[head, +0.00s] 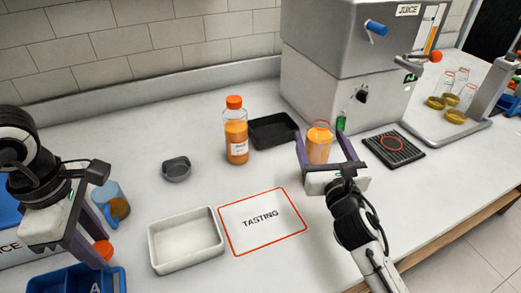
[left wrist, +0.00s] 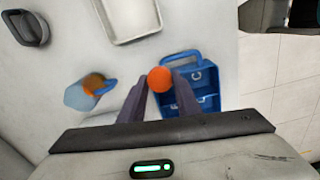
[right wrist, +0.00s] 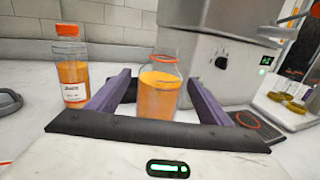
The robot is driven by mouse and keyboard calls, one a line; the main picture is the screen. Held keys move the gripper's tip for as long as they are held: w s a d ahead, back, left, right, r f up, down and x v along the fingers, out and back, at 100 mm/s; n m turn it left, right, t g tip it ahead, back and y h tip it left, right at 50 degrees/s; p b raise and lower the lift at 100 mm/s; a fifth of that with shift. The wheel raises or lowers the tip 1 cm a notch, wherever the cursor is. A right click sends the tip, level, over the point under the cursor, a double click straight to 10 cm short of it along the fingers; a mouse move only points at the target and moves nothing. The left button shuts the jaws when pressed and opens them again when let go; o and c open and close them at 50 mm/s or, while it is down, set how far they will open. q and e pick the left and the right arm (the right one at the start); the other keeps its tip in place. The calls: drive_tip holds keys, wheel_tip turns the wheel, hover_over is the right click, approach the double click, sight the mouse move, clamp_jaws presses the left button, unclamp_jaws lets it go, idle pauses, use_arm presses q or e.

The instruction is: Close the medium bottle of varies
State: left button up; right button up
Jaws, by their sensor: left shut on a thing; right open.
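An orange cap (head: 103,250) is between the fingertips of my left gripper (head: 95,250), which is shut on it above the blue caddy. The cap also shows in the left wrist view (left wrist: 159,79). An open bottle of orange juice (head: 319,148) with an orange ring at its neck stands upright near the machine. It also shows in the right wrist view (right wrist: 158,97). My right gripper (head: 327,138) is open, its fingers on either side of this bottle; I cannot tell whether they touch it. A taller juice bottle with an orange cap (head: 236,135) stands to the left.
A blue caddy (left wrist: 180,98) and a jug (left wrist: 85,96) are near my left gripper. A white tray (head: 153,255), a TASTING mat (head: 285,235), a grey bowl (head: 176,168) and a black tray (head: 285,118) lie on the counter. The juice machine (head: 320,75) stands behind.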

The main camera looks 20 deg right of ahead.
drive_tip(key=w, duration=0.3)
drive_tip(key=w+d, duration=0.1)
drive_tip(key=w, duration=0.1)
drive_tip(key=shift+f, duration=0.25)
